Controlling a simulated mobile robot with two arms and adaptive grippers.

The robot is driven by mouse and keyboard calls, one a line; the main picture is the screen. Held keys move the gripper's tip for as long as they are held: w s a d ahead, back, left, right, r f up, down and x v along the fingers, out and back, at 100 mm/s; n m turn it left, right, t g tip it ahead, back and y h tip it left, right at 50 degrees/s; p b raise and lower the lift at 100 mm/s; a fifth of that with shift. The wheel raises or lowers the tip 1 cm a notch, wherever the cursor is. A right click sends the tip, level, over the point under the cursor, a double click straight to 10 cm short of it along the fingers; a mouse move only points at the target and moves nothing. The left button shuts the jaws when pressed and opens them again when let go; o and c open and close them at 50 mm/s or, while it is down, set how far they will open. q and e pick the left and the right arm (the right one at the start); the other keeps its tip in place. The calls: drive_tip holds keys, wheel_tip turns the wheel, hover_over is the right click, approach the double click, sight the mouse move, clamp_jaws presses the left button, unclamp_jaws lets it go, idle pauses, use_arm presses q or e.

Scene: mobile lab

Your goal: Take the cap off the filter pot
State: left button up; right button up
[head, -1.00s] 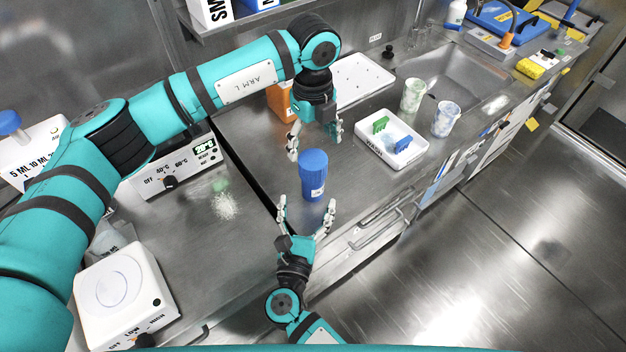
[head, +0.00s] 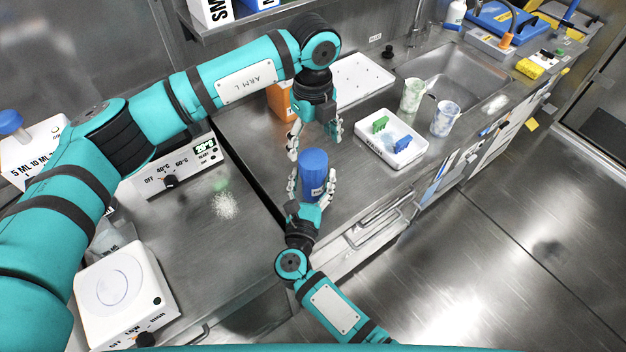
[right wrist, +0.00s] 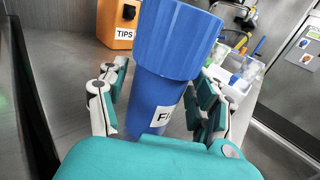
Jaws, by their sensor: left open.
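The filter pot (head: 312,190) is a blue upright pot on the steel bench, with a white label and a ribbed blue cap (head: 313,160) on top. In the right wrist view the pot body (right wrist: 154,102) stands between my right fingers, with the wider cap (right wrist: 178,38) above them. My right gripper (head: 312,180) has one finger on each side of the body, below the cap; whether both fingers press on it is unclear. My left gripper (head: 316,146) is open and empty, pointing down just above and behind the cap.
A white tray (head: 392,153) with green and blue pieces stands right of the pot. Two patterned cups (head: 412,95) (head: 446,118) are beyond it, near the sink (head: 450,75). An orange tips box (head: 280,101) is behind my left gripper. A heater with a dial (head: 178,170) stands left.

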sight(311, 158)
clamp_jaws()
use_arm(q)
drive_tip(key=m, duration=1.5)
drive_tip(key=shift+a, duration=0.1)
drive_tip(key=m, duration=0.4)
drive_tip(key=shift+m, duration=0.3)
drive_tip(key=m, duration=1)
drive_tip(key=shift+m, duration=0.4)
drive_tip(key=m, duration=0.4)
drive_tip(key=shift+a, duration=0.1)
drive_tip(key=m, duration=0.5)
drive_tip(key=shift+r+m, duration=0.1)
drive_tip(key=shift+m, duration=0.2)
drive_tip(key=shift+f+m, duration=0.3)
drive_tip(key=shift+f, duration=3.75)
